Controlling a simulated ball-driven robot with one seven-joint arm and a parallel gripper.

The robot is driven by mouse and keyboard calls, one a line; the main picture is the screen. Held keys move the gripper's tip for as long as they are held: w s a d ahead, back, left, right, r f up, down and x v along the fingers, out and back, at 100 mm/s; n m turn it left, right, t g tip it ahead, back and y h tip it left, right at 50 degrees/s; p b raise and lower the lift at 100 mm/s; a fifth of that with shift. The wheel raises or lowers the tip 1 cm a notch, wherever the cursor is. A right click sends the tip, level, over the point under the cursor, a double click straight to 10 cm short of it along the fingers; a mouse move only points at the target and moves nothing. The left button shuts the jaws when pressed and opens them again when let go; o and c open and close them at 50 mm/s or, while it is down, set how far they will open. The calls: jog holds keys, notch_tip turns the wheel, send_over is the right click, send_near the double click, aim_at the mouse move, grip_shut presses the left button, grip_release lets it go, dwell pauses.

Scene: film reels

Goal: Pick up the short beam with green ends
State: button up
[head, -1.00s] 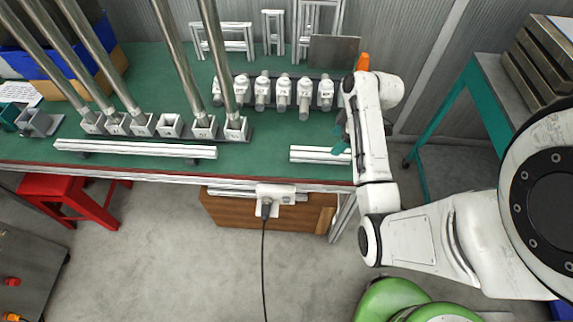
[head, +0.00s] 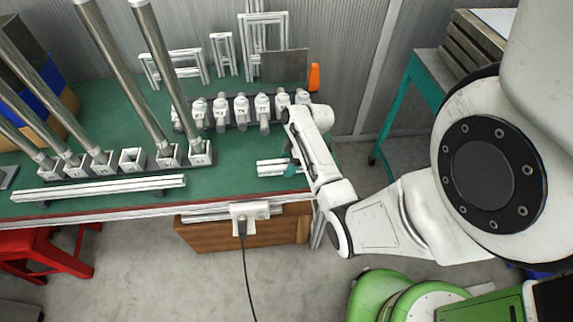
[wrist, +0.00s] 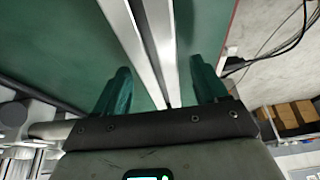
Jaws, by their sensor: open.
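A short pale beam (head: 272,167) lies on the green bench top near its right end, close to the front edge. I cannot make out green on its visible end; its right end is hidden behind my gripper. My gripper (head: 291,168) is at the beam's right part, with its teal fingers pointing down. In the wrist view the gripper (wrist: 160,66) is open, with one teal finger on each side of the beam (wrist: 131,38). The beam runs lengthwise between the fingers, and gaps show on both sides.
A long pale beam (head: 100,188) lies at the bench's front left. Steel tubes (head: 172,80) stand in square holders behind it. A row of white fittings (head: 242,110) sits behind the short beam, with metal frames (head: 262,45) farther back. Bench top between the two beams is clear.

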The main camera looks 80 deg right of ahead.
jog(key=shift+x, duration=0.75)
jog(key=shift+c, duration=0.2)
jog(key=c, duration=1.2)
